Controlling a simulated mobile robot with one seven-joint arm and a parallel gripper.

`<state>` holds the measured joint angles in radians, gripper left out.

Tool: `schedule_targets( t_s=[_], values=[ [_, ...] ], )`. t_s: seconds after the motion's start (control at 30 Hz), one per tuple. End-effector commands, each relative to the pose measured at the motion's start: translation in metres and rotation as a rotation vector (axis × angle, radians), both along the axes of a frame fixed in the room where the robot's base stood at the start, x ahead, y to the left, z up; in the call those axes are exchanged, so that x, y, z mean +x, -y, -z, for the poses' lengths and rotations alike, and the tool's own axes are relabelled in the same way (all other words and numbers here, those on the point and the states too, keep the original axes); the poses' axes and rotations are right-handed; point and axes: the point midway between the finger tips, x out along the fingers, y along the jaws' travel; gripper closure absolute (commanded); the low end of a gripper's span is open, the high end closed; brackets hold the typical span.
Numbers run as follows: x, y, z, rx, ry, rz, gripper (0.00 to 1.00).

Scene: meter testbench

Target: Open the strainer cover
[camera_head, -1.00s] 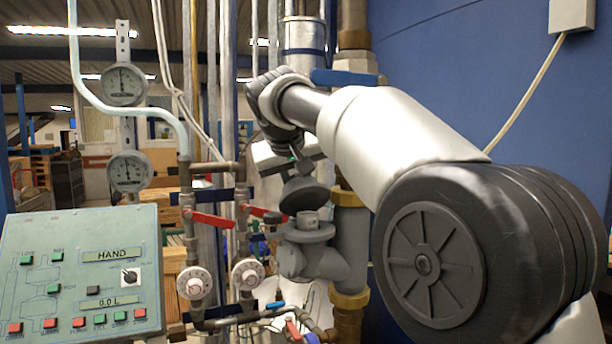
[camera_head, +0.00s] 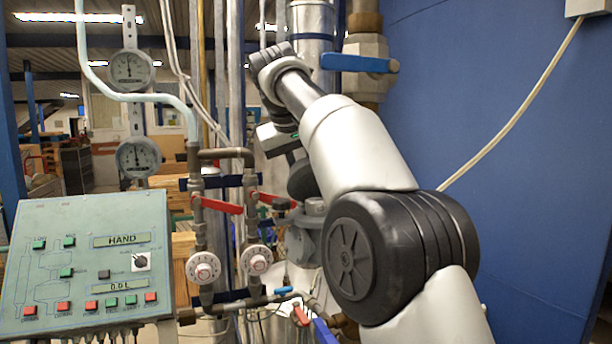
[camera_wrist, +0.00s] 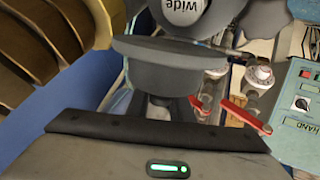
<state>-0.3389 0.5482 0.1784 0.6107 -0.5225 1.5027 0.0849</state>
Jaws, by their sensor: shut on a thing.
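The strainer cover (camera_head: 299,182) is a dark grey disc, partly hidden behind my arm in the head view. In the wrist view the cover (camera_wrist: 175,65) fills the upper middle, between my gripper and the strainer. The strainer body (camera_head: 300,245) is a grey pipe fitting below the cover, half hidden by my arm; the cover is raised off its top.
Red-handled valves (camera_head: 221,205) and round dials (camera_head: 203,268) stand left of the strainer. A blue-handled valve (camera_head: 354,63) is above. A control panel (camera_head: 90,262) stands at lower left, with two gauges (camera_head: 132,70) behind it. A blue wall (camera_head: 510,170) is at right.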

Motion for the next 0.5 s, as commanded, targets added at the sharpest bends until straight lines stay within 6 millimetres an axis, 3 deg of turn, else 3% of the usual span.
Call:
schedule_targets(
  t_s=[0.13,0.17,0.23,0.5],
  values=[
    [0.0,-0.0002,0.0001,0.0,0.0,0.0,1.0],
    [0.0001,-0.0001,0.0002,0.0,0.0,0.0,0.75],
    [0.0001,-0.0001,0.0002,0.0,0.0,0.0,0.64],
    [0.0,-0.0001,-0.0002,0.0,0.001,0.0,0.64]
  ],
)
